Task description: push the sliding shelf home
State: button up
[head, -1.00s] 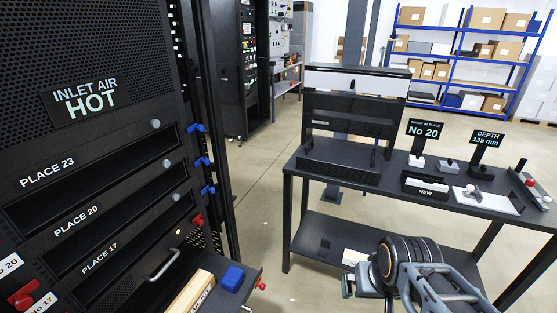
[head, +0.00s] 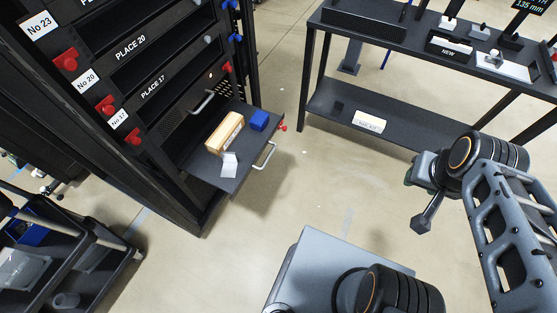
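The sliding shelf (head: 252,143) is a dark tray pulled out of the low part of the black rack (head: 175,125). A pale bar handle (head: 265,156) is on its front edge. A wooden block (head: 224,133), a blue block (head: 259,121) and a white paper or tag (head: 229,165) lie on the shelf. My gripper (head: 424,212) hangs in free air at the right, well apart from the shelf and its handle. It is seen from the side, and its finger gap cannot be made out.
Red knobs (head: 66,60) line the rack's left post. A black workbench (head: 400,118) with a lower shelf stands at the back right. A dark cart (head: 75,255) is at the lower left. The floor before the shelf is clear.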

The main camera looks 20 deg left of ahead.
aim_at(249, 144)
jog(key=z, duration=0.25)
jog(key=k, duration=0.45)
jog(key=u, duration=1.1)
jog(key=i, duration=0.95)
jog(key=u, duration=0.3)
jog(key=k, duration=0.55)
jog(key=u, duration=0.9)
jog(key=i, duration=0.5)
jog(key=z, duration=0.05)
